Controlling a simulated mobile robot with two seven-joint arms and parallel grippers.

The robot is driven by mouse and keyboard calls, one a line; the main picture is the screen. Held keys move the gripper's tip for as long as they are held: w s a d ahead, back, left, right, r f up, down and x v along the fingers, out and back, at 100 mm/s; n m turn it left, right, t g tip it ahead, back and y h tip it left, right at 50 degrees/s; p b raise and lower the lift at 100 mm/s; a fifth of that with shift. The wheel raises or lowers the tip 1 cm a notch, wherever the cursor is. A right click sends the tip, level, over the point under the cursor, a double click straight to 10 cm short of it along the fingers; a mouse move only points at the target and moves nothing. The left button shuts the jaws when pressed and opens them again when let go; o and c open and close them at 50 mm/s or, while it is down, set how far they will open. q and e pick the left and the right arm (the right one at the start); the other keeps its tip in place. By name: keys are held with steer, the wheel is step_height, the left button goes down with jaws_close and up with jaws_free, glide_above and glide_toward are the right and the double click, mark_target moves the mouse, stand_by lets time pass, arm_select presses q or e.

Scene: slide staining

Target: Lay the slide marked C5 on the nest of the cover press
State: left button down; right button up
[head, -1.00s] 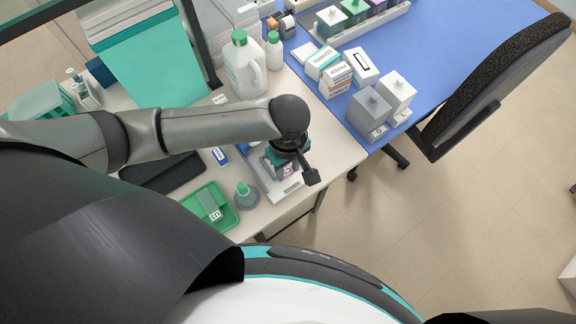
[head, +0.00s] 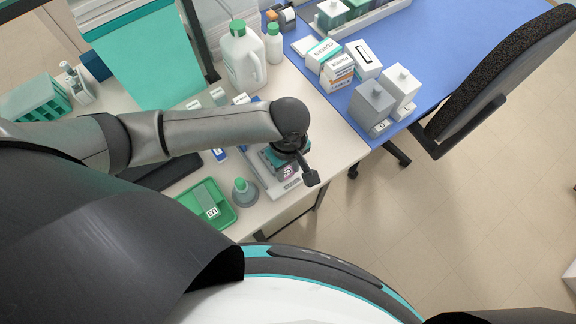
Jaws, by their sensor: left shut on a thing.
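My left gripper (head: 287,155) is over the grey press-like device (head: 285,187) at the table's front right, with its jaws mostly hidden under the wrist. A small pale piece with a purple mark (head: 288,171) shows just below the gripper. I take it for the end of a held slide, but its mark is too small to read. Whether it touches the nest is hidden. A slide (head: 206,199) with a white label, perhaps C5 or S5, lies in the green tray (head: 230,221) left of the device. My right gripper is not in view.
A grey flask with a green stopper (head: 245,191) stands between tray and device. White bottles (head: 243,60) stand behind my left arm. Boxes (head: 338,72) and grey lidded jars (head: 371,107) stand on the blue mat (head: 440,45). Floor is open at right.

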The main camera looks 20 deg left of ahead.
arm_select(q)
steer(key=shift+f, duration=0.25)
stand_by(0.3)
steer(key=shift+c, duration=2.1)
jaws_free()
step_height(320, 180, up, 15)
steer(key=p, duration=0.3)
steer(key=shift+s, duration=0.1)
